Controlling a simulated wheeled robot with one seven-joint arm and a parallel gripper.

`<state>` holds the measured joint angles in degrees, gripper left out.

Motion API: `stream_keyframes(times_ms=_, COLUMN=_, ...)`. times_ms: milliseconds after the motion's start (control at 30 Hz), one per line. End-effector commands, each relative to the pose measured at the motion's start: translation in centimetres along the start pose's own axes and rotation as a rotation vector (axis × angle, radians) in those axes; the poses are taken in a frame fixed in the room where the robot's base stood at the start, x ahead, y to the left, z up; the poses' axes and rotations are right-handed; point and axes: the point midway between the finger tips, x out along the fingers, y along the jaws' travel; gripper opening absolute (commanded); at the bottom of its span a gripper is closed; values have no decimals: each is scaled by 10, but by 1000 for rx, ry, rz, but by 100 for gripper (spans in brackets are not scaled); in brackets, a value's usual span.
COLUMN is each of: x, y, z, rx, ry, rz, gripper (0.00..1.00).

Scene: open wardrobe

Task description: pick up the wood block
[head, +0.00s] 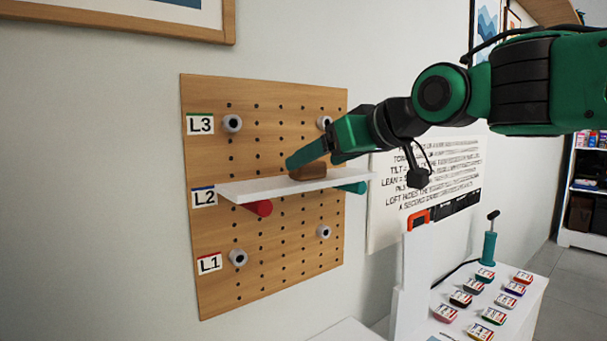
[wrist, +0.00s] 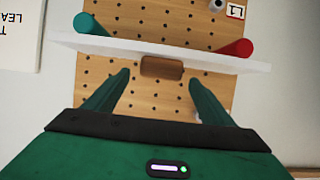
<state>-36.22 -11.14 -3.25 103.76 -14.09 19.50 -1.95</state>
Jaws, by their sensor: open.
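The wood block (head: 309,171) is a small brown piece resting on the white shelf board (head: 252,188) at level L2 of the pegboard. In the wrist view the block (wrist: 161,68) sits at the board's edge, centred between my fingers. My gripper (head: 292,164) comes in from the right, just above the board. In the wrist view my gripper (wrist: 159,77) is open, with one green finger on each side of the block and clear gaps between. In the head view a finger partly covers the block.
A red peg (head: 258,208) and a teal peg (head: 352,187) are under the board. White pegs, including one at L3 (head: 232,123), stick out of the pegboard (head: 270,262). A white table (head: 522,318) with several labelled items and a teal hand tool (head: 488,248) stands at lower right.

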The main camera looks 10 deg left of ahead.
Motion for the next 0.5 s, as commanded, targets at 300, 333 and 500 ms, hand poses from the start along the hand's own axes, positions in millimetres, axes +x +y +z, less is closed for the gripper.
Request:
stream_keyframes(times_ms=300, x=42, y=1, z=2, rx=0, ry=-4, rz=-1, gripper=77)
stream_keyframes(times_ms=333, x=44, y=1, z=2, rx=0, ry=-3, rz=0, gripper=77)
stream_keyframes(times_ms=500, x=48, y=1, z=2, rx=0, ry=-2, rz=1, gripper=77)
